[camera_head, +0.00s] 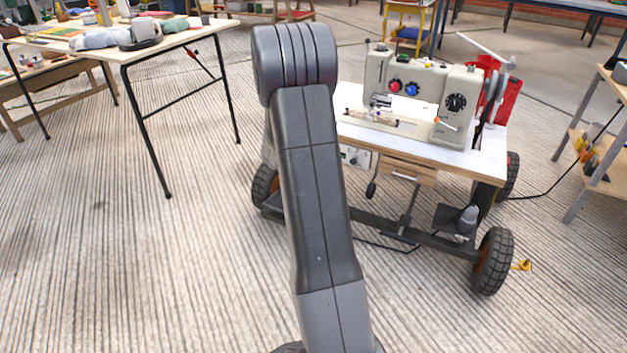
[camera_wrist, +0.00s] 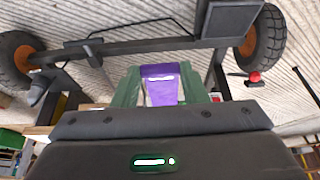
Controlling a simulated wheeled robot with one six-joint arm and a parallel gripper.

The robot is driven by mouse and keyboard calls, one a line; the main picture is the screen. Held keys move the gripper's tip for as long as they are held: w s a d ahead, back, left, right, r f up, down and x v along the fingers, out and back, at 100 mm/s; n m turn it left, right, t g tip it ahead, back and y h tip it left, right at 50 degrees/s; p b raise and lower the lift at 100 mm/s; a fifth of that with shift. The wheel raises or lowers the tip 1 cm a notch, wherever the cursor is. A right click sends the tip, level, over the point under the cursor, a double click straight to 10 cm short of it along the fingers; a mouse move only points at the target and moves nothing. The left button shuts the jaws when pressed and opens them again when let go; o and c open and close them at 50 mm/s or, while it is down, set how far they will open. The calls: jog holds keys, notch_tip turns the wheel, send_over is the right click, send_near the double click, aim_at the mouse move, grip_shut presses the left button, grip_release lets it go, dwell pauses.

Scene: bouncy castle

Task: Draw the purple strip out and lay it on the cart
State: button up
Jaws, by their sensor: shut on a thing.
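A purple strip (camera_wrist: 161,88) shows in the wrist view between the green fingers of my gripper (camera_wrist: 160,74). My gripper is shut on it. The strip's far end and what lies under it are hidden. The head view shows neither the strip nor the gripper, as my dark arm blocks the middle. The wheeled cart (camera_head: 484,165) stands right of my arm in the head view, with a cream sewing machine (camera_head: 455,102) on its pale top. In the wrist view, its dark lower frame (camera_wrist: 150,45) and wheels cross the upper part.
A table (camera_head: 160,45) with cloths and tools stands at the upper left. A wooden shelf (camera_head: 603,170) stands at the right edge. A red container (camera_head: 508,100) is behind the machine. A black cable runs over the floor at right. The ribbed floor at left front is clear.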

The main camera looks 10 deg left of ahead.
jog(key=shift+r, duration=0.1)
jog(key=p+v, duration=0.3)
jog(key=v, duration=0.4)
jog(key=shift+w+r, duration=0.25)
jog(key=shift+w, duration=0.1)
jog(key=shift+d, duration=0.1)
dwell(0.3)
